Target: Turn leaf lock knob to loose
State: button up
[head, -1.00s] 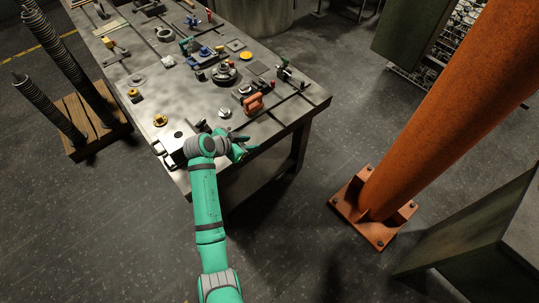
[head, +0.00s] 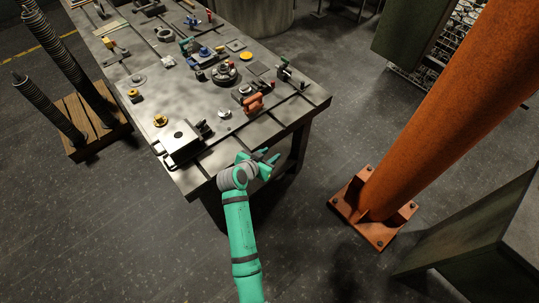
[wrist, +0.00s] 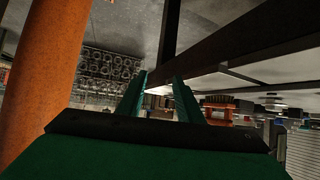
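My gripper (head: 268,157) is beside the front edge of the steel table (head: 190,183), apart from the things on it. In the wrist view its two green fingers (wrist: 158,98) stand apart with nothing between them. I cannot tell for sure which part is the leaf lock knob. Small knob-like parts on the table include a yellow one (head: 160,120), a silver one (head: 224,113) and a dark one (head: 204,128) by a pale block (head: 181,142). An orange part (head: 254,104) sits near the right front edge. Markings are too small to read.
A thick orange column (head: 425,110) on a bolted base stands to the right, also large at left in the wrist view (wrist: 40,70). A dark green cabinet (head: 475,240) is at lower right. A pallet (head: 97,125) with threaded rods is at left. Floor before the table is free.

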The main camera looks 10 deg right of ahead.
aim_at(199, 123)
dwell(0.3)
jog(key=shift+n+y, duration=0.4)
jog(key=w+a, duration=0.3)
jog(key=w+a+r, duration=0.1)
jog(key=w+a, duration=0.1)
jog(key=shift+w, duration=0.2)
jog(key=w+a+r, duration=0.1)
jog(key=a, duration=0.1)
jog(key=w+a+r+g, duration=0.1)
jog(key=a, duration=0.2)
jog(key=w+a+g+y, duration=0.1)
jog(key=w+a, duration=0.1)
jog(key=a, duration=0.1)
jog(key=shift+a+r+m, duration=0.2)
jog(key=shift+r+m, duration=0.2)
jog(key=w+a+r+g+y, duration=0.2)
jog(key=a+r+g, duration=0.1)
jog(key=a+r, duration=1.1)
jog(key=shift+m+g, duration=0.3)
jog(key=shift+m, duration=0.1)
jog(key=x, duration=0.4)
jog(key=a+x, duration=0.1)
jog(key=x, duration=0.3)
jog(key=a+x, duration=0.1)
jog(key=x, duration=0.3)
jog(key=shift+a+f, duration=0.2)
jog(key=shift+f, duration=0.1)
grip_shut()
